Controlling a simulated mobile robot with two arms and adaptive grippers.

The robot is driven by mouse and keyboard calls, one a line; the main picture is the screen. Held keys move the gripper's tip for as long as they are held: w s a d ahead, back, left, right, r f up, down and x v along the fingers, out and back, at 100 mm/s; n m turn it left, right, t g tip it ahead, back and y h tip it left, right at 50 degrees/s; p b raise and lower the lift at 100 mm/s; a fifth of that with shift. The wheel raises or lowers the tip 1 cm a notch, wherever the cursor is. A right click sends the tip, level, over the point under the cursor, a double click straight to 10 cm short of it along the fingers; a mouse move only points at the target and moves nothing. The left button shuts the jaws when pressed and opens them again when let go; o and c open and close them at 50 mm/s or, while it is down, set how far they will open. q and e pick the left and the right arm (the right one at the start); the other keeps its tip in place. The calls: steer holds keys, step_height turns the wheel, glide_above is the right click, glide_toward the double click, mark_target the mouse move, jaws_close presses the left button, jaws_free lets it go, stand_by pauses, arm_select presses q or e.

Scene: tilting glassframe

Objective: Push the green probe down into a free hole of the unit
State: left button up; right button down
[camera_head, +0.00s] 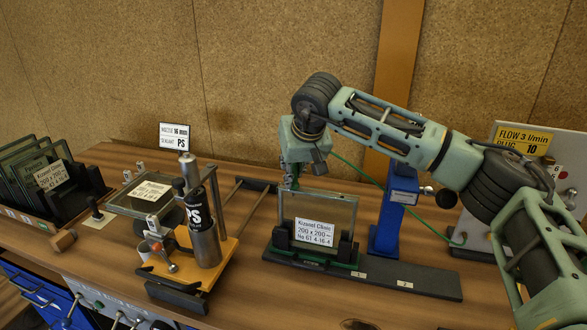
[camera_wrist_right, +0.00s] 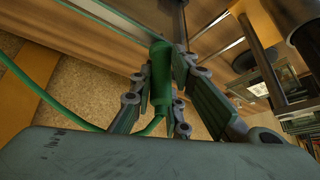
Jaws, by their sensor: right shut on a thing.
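The glass unit (camera_head: 340,207) stands upright in dark holders on a green-edged base, with a white label on its front. My right gripper (camera_head: 291,183) points down over the unit's upper left corner, shut on the green probe. The probe (camera_wrist_right: 159,75) sits between the fingers in the right wrist view, with its green hose (camera_wrist_right: 97,124) curving away to the left. The frame's edge (camera_wrist_right: 172,17) shows beyond the probe tip. I cannot tell whether the tip is in a hole or only near the edge; the holes are not clear. My left gripper is not in view.
A blue stand (camera_head: 393,215) is behind the unit to the right. The green hose runs to a flow box (camera_head: 520,150) at the right. A tilting fixture with a grey cylinder (camera_head: 205,235) stands left, beyond it a rack of panes (camera_head: 35,175).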

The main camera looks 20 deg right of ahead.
steer(key=shift+f, duration=0.15)
steer(key=c, duration=1.6)
jaws_free()
steer(key=v, duration=1.2)
